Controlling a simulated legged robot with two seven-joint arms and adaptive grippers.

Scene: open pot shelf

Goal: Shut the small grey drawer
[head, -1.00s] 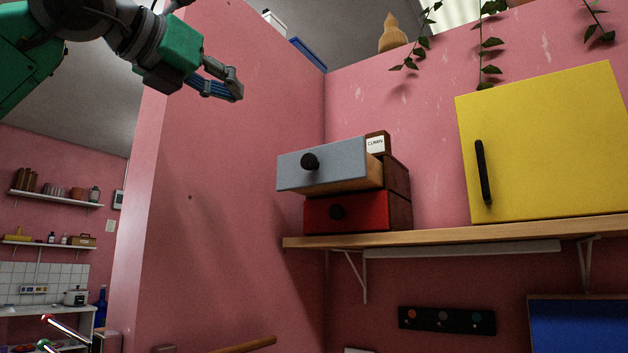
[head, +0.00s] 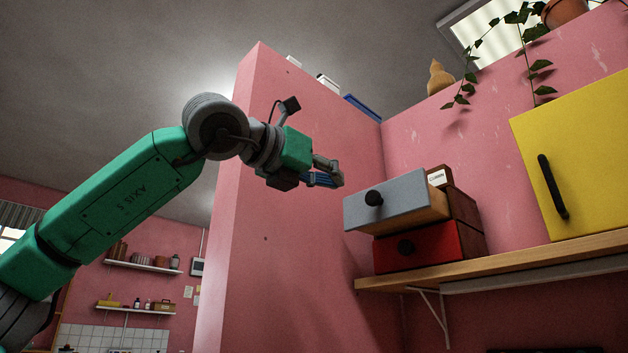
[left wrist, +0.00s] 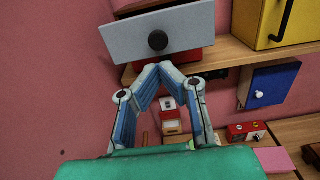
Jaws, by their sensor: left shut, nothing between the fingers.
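The small grey drawer (head: 393,201) with a round black knob stands pulled out of its small wooden chest (head: 463,211), above a red drawer (head: 415,247) that looks shut. In the left wrist view the grey drawer front (left wrist: 185,31) is ahead of the fingertips. My left gripper (head: 339,176) is shut and empty, to the left of the grey drawer and a little above its knob, apparently apart from it. It also shows in the left wrist view (left wrist: 160,68). My right gripper is not in view.
The chest stands on a wooden shelf (head: 500,262) beside a yellow cupboard (head: 580,165) with a black handle. A pink wall (head: 300,180) is behind my left gripper. Plants (head: 534,60) hang above.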

